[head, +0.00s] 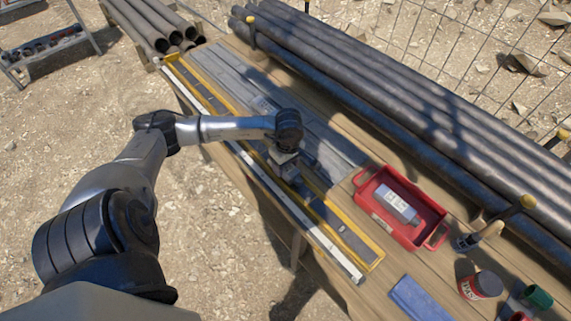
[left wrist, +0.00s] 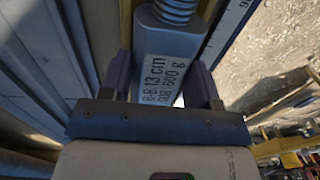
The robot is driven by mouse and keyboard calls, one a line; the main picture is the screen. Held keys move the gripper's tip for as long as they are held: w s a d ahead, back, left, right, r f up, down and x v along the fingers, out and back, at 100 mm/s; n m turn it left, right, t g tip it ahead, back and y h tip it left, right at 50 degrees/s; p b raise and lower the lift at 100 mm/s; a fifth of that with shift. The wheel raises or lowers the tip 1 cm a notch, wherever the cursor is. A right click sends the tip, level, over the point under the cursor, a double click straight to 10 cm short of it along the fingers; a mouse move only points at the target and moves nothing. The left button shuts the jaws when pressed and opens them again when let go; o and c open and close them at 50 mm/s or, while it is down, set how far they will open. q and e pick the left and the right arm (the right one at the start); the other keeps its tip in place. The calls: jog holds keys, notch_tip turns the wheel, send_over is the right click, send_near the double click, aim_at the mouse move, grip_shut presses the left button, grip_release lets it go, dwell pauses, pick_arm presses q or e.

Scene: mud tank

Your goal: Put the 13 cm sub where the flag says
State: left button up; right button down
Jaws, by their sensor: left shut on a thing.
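My left gripper (head: 287,172) is over the long yellow-edged tray on the bench. In the left wrist view the gripper (left wrist: 163,88) has its two dark fingers on either side of the 13 cm sub (left wrist: 165,65), a grey metal block. Its label reads 13 cm and sub, with a weight in g, and a threaded end shows at the top of the picture. In the head view the arm hides most of the sub. The yellow-edged tray (head: 368,258) holds dark grey lengths in a row. I cannot make out a flag. My right gripper is not in view.
A red tray (head: 378,222) holding a grey labelled block (head: 397,205) stands to the right. A blue object (head: 418,300), a labelled can (head: 482,285) and a green-ended item (head: 538,297) lie nearer the front. Long dark pipes (head: 400,95) line the back, held by posts.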

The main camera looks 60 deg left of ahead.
pick_arm(q)
jog(key=shift+r, duration=0.1)
jog(key=o, duration=1.2)
jog(key=shift+o, duration=1.1)
jog(key=shift+o, duration=0.4)
jog(key=shift+o, duration=0.9)
